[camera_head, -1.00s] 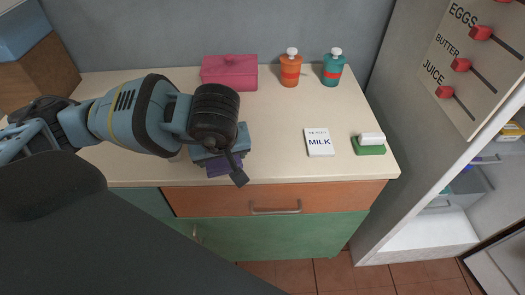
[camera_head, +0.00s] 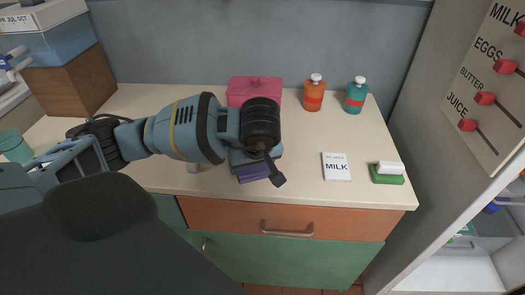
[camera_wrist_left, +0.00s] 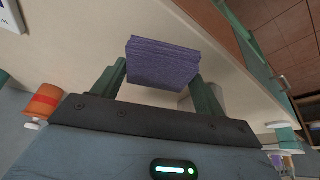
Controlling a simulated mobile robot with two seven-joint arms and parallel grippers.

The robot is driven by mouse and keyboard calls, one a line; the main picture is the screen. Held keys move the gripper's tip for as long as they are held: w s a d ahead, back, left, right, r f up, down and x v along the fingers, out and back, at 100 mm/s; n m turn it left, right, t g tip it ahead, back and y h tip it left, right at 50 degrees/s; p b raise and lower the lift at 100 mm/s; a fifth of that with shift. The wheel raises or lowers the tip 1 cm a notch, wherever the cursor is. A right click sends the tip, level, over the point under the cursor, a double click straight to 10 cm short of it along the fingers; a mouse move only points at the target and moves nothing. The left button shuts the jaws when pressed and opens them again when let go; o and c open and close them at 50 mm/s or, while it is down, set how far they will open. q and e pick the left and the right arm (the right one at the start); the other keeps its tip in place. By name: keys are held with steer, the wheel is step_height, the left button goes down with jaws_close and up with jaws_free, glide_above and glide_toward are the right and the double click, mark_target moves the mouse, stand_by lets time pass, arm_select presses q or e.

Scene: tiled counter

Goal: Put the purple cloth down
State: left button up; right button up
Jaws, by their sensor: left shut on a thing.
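The purple cloth (camera_head: 254,172) is a folded, flat stack over the front part of the counter, partly hidden under my left gripper (camera_head: 258,160) in the head view. In the left wrist view the purple cloth (camera_wrist_left: 162,62) sits between the two fingers of my left gripper (camera_wrist_left: 158,82), which is shut on it. I cannot tell whether the cloth touches the counter top. My right gripper is not in view.
On the counter (camera_head: 300,180) stand a pink box (camera_head: 253,90), an orange bottle (camera_head: 314,95) and a teal bottle (camera_head: 356,97) at the back. A milk card (camera_head: 336,167) and a green sponge holder (camera_head: 387,175) lie right. Bare counter lies between.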

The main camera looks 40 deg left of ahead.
arm_select(q)
steer(key=w+a, duration=0.1)
steer(key=w, duration=0.1)
steer(key=w+a, duration=0.1)
steer(key=w, duration=0.2)
steer(key=w+a, duration=0.1)
steer(key=w, duration=0.2)
steer(key=shift+w+a+f, duration=0.1)
steer(key=shift+w+f, duration=0.1)
steer(key=shift+f, duration=0.2)
steer(key=shift+w+f, duration=0.2)
steer(key=shift+f, duration=1.55)
steer(key=shift+f, duration=0.2)
steer(key=o, duration=0.9)
